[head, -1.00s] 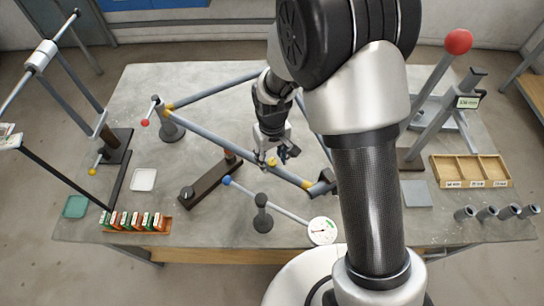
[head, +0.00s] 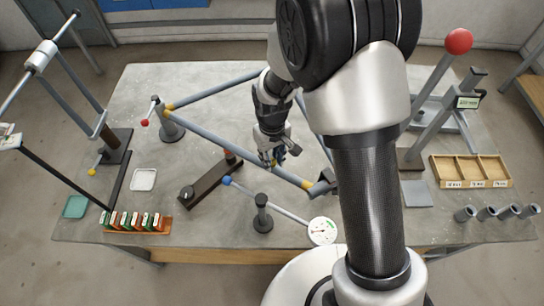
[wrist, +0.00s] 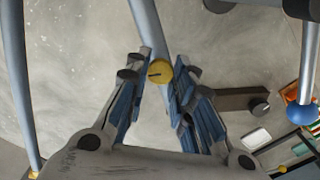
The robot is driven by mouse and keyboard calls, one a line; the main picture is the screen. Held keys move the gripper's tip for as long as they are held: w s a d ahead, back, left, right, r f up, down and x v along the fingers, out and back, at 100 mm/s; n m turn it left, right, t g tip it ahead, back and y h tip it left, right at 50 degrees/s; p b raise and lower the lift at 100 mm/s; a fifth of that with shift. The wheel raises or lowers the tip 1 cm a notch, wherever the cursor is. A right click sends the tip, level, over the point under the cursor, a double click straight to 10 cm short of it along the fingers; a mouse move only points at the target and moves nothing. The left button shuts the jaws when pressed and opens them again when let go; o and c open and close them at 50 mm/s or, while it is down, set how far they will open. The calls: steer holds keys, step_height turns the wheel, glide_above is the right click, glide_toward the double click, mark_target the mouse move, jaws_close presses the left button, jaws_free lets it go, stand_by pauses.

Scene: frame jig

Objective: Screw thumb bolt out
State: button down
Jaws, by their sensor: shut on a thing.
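The yellow thumb bolt (wrist: 160,72), a round knob with a dark slot line, sits on a grey-blue frame tube (wrist: 147,25) in the wrist view. My gripper (wrist: 162,68) has its blue-padded fingers on either side of the knob and is shut on it. In the head view my gripper (head: 273,158) is at the tube (head: 235,147) near the middle of the frame and largely hides the bolt. The bolt's shank is hidden, so I cannot tell how far it is threaded in.
A dark block (head: 210,181) lies left of the gripper. A post (head: 262,215) and a rod ending in a white dial (head: 322,230) stand in front. A wooden tray (head: 470,183) is at the right. A small white tray (head: 143,180) is at the left.

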steer(key=n, duration=0.4)
steer(key=shift+n+b, duration=0.3)
steer(key=shift+n, duration=1.4)
steer(key=c, duration=1.3)
jaws_free()
step_height(320, 180, up, 12)
